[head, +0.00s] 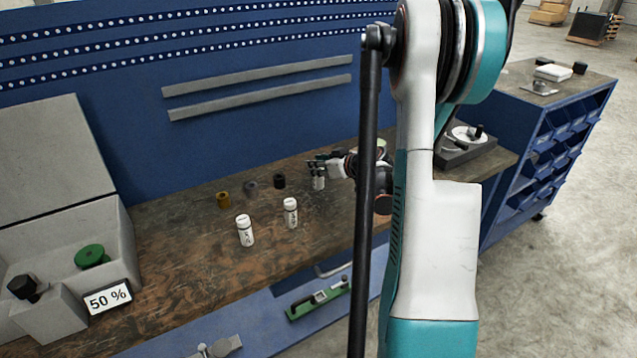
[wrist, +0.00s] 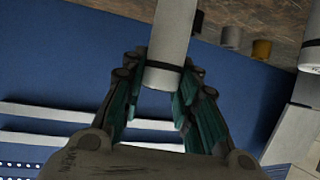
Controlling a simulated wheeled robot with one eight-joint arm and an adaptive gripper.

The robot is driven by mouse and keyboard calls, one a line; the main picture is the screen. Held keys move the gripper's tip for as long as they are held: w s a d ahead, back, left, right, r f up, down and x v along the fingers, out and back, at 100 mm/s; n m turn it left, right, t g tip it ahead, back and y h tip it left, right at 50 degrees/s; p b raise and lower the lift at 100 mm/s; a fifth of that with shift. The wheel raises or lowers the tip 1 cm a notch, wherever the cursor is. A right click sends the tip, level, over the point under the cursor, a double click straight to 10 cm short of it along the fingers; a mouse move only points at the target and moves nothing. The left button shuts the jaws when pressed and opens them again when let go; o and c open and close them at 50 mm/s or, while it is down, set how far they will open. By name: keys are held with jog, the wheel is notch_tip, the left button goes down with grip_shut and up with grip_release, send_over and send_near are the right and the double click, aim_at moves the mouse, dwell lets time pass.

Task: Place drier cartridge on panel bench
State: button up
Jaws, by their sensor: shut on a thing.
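My gripper (head: 318,165) is at the rear of the workbench, near the blue back panel. In the wrist view its teal fingers (wrist: 160,88) are closed on both sides of a pale cylindrical cartridge (wrist: 173,35) with a dark band. In the head view the held cartridge (head: 318,182) hangs upright below the fingers; whether its bottom touches the wood is unclear. Two similar white labelled cartridges, one left (head: 245,231) and one right (head: 290,213), stand upright on the panel bench (head: 185,250). Their print is too small to read.
Brown (head: 223,200), grey (head: 251,188) and black (head: 279,181) short cylinders stand in a row left of my gripper. A dial device (head: 467,140) sits at the right. Bare wood lies at front left.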

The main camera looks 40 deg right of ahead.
aim_at(322, 177)
jog(key=shift+f+b, duration=0.75)
jog(key=shift+f, duration=1.55)
jog(key=shift+f, duration=0.2)
jog(key=o, duration=1.1)
jog(key=shift+c, duration=0.2)
jog(key=shift+r, duration=0.2)
jog(key=shift+s+r, duration=0.15)
jog(key=shift+s, duration=0.1)
jog(key=p+v, duration=0.3)
jog(key=v, duration=0.8)
jog(key=shift+s, duration=0.2)
